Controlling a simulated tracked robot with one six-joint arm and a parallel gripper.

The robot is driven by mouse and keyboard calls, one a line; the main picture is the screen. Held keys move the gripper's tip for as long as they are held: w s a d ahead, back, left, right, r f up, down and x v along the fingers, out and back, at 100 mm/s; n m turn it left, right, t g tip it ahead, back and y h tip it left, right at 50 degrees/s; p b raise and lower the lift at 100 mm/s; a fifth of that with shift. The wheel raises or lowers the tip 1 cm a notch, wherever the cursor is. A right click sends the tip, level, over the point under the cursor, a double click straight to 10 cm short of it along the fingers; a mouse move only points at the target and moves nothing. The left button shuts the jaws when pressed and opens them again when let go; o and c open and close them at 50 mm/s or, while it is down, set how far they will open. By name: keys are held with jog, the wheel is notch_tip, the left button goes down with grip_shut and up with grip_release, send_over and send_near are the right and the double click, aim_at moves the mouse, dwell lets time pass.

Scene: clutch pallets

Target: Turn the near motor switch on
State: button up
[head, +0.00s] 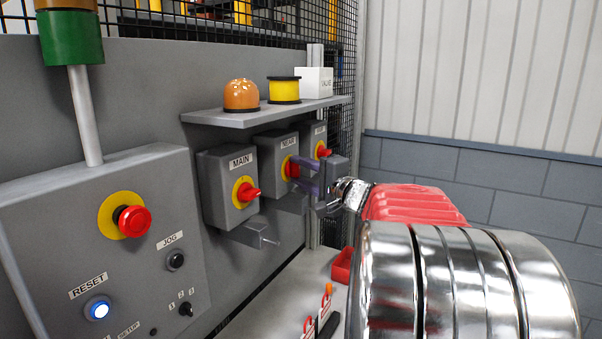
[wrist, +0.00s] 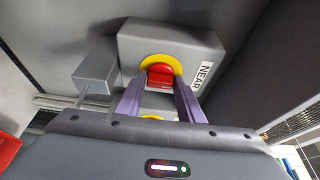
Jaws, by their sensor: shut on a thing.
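The near motor switch is a grey box (head: 279,153) labelled NEAR, the middle of three on the wall. In the wrist view the box (wrist: 195,40) shows a yellow disc (wrist: 150,59) and a red handle (wrist: 160,77). My gripper (head: 301,174) has its purple fingers at the front of this switch. In the wrist view my gripper (wrist: 160,92) has one finger on each side of the handle and is shut on it. The fingers partly hide the handle in the head view. I cannot tell whether the switch is on or off.
The MAIN switch box (head: 228,190) is close on the left, and another switch box (head: 315,135) stands just beyond. A shelf (head: 262,114) with an orange dome and yellow spool overhangs them. A control panel (head: 110,240) is at left.

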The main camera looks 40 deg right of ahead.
jog(key=shift+d+f, duration=0.1)
jog(key=shift+c, duration=1.1)
jog(key=shift+f+m, duration=0.1)
jog(key=shift+m, duration=0.3)
jog(key=shift+m+g, duration=0.9)
jog(key=shift+m, duration=0.6)
jog(key=m+y, duration=0.1)
jog(key=m+g, duration=0.1)
jog(key=m, duration=0.1)
jog(key=shift+r+m+y, duration=0.2)
jog(key=shift+m+y, duration=0.1)
jog(key=shift+y, duration=0.1)
jog(key=m+y, duration=0.1)
jog(key=m+g, duration=0.1)
jog(key=m, duration=0.1)
jog(key=shift+d+g+y, duration=0.2)
jog(key=shift+g+y, duration=0.1)
jog(key=shift+y, duration=0.1)
jog(key=shift+d+r+m+g+y, duration=0.1)
jog(key=shift+m+g+y, duration=0.4)
jog(key=shift+m+y, duration=0.8)
jog(key=shift+m+h, duration=0.3)
